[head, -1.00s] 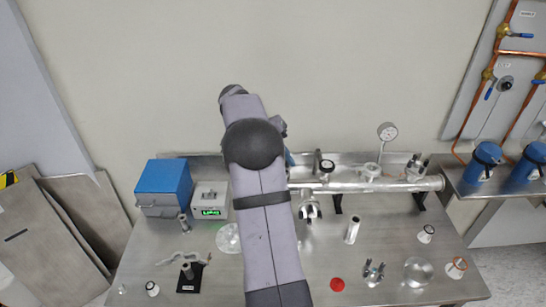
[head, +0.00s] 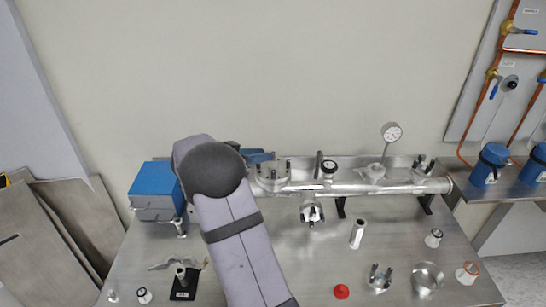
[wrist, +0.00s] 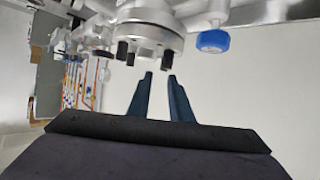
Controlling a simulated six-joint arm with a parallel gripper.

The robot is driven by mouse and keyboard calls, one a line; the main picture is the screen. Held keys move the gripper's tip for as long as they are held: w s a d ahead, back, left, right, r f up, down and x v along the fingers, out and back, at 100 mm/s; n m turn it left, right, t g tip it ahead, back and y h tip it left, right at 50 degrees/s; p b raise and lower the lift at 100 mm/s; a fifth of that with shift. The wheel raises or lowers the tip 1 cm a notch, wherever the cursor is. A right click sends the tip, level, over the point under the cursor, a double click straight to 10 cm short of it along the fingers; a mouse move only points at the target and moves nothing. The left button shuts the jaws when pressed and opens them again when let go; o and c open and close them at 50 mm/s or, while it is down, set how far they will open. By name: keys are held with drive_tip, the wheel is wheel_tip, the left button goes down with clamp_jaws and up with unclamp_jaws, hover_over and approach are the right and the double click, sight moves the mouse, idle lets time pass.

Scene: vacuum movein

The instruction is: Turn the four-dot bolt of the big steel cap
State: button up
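A round steel cap (wrist: 150,38) with several dark-ended bolts around its rim fills the top middle of the wrist view. I cannot make out dots on any bolt, so I cannot tell which is the four-dot one. My gripper (wrist: 160,76) has its two dark blue fingers apart, with nothing between them. The fingertips lie just below the cap in the picture, apart from the bolts as far as I can tell. In the head view my gripper (head: 262,157) is by the left end of the steel pipe (head: 345,188), partly hidden by my arm.
A blue knob (wrist: 213,41) is right of the cap in the wrist view. A pressure gauge (head: 392,132) rises from the pipe. A blue box (head: 152,184) stands left of my arm. A red cap (head: 341,291) and a steel bowl (head: 427,277) are on the table (head: 310,262).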

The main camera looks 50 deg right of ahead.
sight(273, 152)
drive_tip(key=shift+w+a, duration=0.15)
drive_tip(key=shift+w, duration=0.1)
drive_tip(key=p+x, duration=0.3)
drive_tip(key=x, duration=0.2)
drive_tip(key=shift+d, duration=0.4)
drive_tip(key=shift+p+x, duration=0.4)
drive_tip(key=shift+x, duration=0.45)
drive_tip(key=shift+a+f, duration=0.1)
drive_tip(key=shift+f, duration=0.05)
clamp_jaws()
